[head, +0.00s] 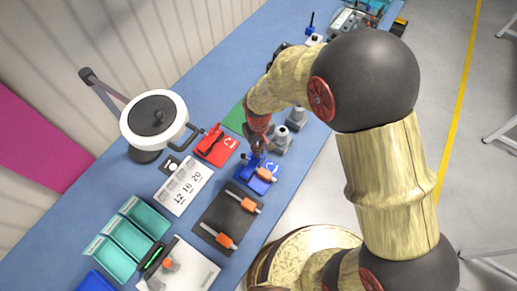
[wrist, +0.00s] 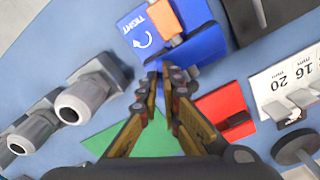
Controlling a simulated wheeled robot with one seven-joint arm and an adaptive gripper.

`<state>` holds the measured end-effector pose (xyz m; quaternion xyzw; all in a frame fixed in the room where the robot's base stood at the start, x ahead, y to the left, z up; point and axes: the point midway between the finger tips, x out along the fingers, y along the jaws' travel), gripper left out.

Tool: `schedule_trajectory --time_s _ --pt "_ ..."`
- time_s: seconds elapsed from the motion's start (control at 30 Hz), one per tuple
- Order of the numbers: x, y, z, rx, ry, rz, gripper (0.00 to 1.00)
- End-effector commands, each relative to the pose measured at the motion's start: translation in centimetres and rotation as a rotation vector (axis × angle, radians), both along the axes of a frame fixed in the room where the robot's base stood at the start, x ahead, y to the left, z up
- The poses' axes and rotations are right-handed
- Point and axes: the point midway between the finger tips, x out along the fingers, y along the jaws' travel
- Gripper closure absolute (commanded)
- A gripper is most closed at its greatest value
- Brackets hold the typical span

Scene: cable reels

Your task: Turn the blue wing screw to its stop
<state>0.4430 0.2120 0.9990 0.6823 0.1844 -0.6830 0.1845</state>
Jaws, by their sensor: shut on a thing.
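The blue fixture (head: 264,180) stands on the blue bench, with an orange part on it. In the wrist view the blue fixture (wrist: 193,47) carries a white "TIGHT" label with a curved arrow, and the orange part (wrist: 165,19). My gripper (head: 257,150) is over its far edge. In the wrist view my gripper (wrist: 162,72) has its fingertips close together at the fixture's near side, shut on the blue wing screw (wrist: 153,65). The fingertips hide most of the screw, so its angle cannot be told.
A red fixture (head: 216,146) stands left of my gripper, and grey fittings (head: 281,137) stand close on its right. A dark mat (head: 222,211) with orange-handled parts lies nearer. A white numbered tray (head: 176,200), teal bins (head: 124,233) and a white reel (head: 137,118) are to the left.

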Motion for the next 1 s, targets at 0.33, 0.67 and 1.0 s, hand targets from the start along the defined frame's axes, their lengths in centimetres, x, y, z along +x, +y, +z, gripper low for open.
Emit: schedule_trajectory --time_s 0.33,0.67,1.0 --pt "0.11 0.05 0.09 0.001 -0.003 -0.327 1.00" --pt "0.13 0.06 0.10 0.002 -0.002 -0.639 1.00" --pt "0.14 0.06 0.10 0.002 -0.002 -0.907 1.00"
